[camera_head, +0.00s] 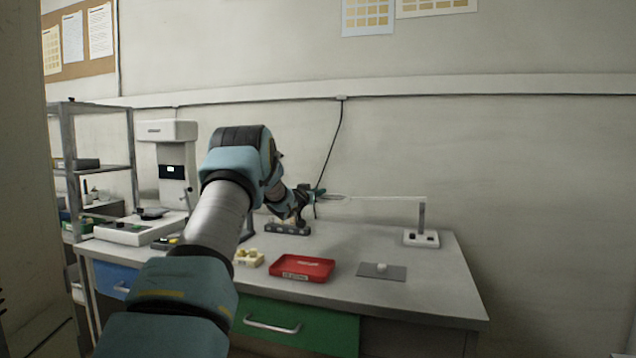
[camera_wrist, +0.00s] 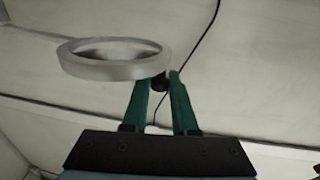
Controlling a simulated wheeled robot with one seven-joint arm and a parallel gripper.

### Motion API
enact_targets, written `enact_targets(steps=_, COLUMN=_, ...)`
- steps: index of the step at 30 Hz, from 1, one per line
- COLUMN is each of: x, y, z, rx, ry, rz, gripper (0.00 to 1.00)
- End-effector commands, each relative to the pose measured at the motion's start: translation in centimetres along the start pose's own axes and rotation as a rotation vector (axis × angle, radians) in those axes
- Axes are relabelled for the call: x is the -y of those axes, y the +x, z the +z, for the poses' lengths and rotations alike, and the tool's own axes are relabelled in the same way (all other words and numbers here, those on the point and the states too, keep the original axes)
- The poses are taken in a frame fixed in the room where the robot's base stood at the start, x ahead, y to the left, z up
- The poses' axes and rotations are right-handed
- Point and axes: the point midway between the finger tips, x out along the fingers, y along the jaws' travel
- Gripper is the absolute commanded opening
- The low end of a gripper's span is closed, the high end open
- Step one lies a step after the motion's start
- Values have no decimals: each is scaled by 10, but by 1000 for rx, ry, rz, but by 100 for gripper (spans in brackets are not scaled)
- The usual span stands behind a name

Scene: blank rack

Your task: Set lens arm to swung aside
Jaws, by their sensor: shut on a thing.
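The lens arm (camera_head: 385,198) is a thin pale bar. It reaches left from a short post (camera_head: 421,216) on a white base (camera_head: 421,238) at the right of the bench. The lens ring (camera_head: 331,197) is at its left end, close to my gripper (camera_head: 317,195). In the wrist view the lens ring (camera_wrist: 78,67) is a clear, thick-rimmed hoop above and left of my green fingers (camera_wrist: 160,82). The fingers are shut on a small dark knob (camera_wrist: 159,84) at the ring's edge. The post and bar are not seen in the wrist view.
A dark rail-like block (camera_head: 288,229) sits below my gripper. A white instrument (camera_head: 168,165) stands at left.

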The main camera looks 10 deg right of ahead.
Motion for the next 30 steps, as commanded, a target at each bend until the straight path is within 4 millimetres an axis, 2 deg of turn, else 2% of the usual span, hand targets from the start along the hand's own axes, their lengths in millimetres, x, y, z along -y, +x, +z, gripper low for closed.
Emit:
enact_targets(steps=1, x=6, y=4, z=-6, rx=2, ry=1, rz=8, gripper=0)
enact_targets(steps=12, x=13, y=26, z=-2, rx=0, ry=0, rz=73, gripper=0)
enact_targets(steps=29, x=13, y=30, z=-1, rx=-2, ry=1, rz=85, gripper=0)
enact_targets(steps=30, x=13, y=30, z=-1, rx=-2, ry=1, rz=85, gripper=31)
